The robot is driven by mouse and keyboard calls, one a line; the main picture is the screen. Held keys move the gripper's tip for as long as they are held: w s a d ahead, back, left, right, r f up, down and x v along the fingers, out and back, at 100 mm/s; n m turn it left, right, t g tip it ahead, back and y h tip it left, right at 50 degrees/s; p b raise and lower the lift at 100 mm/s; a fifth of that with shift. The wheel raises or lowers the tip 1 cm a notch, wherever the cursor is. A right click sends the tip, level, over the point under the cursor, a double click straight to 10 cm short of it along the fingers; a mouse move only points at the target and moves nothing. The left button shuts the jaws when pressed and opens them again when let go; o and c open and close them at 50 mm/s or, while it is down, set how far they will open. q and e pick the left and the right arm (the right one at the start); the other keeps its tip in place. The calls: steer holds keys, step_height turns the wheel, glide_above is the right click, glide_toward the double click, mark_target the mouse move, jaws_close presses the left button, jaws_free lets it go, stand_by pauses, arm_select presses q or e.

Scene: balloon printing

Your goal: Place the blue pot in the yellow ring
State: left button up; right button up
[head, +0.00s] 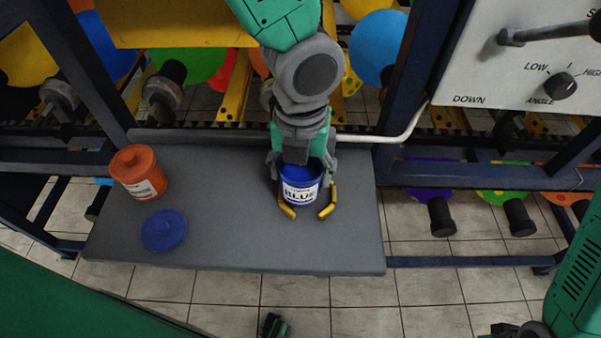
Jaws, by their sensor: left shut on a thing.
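The blue pot (300,188), with a white label reading BLUE, is upright over the right part of the grey table. My left gripper (300,172) comes down from above and is shut on its upper part, one finger on each side. Yellow curved pieces of the yellow ring (328,210) show on the table to the front left and front right of the pot. The back of the ring is hidden behind pot and gripper. I cannot tell whether the pot's base touches the table. My right gripper is not in view; only part of that arm shows at lower right.
The grey table (230,235) also holds an orange pot (138,172) and a loose blue lid (164,230) at its left. A control panel (540,60) with a knob stands at upper right. Dark frame posts and colored discs are behind. The table's front middle is clear.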

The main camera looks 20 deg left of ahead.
arm_select(q)
steer(key=shift+s+d+f, duration=0.2)
steer(key=shift+d+f, duration=0.15)
steer(key=shift+f, duration=0.2)
steer(key=shift+c, duration=0.7)
steer(key=shift+d, duration=0.4)
steer(key=shift+w+d, duration=0.1)
steer(key=shift+d, duration=0.2)
steer(key=o, duration=1.6)
steer(key=shift+w+d, duration=0.15)
steer(key=shift+d, duration=0.05)
steer(key=shift+a, duration=0.9)
steer(key=shift+a+r, duration=0.15)
step_height(320, 180, up, 12)
steer(key=shift+p, duration=0.35)
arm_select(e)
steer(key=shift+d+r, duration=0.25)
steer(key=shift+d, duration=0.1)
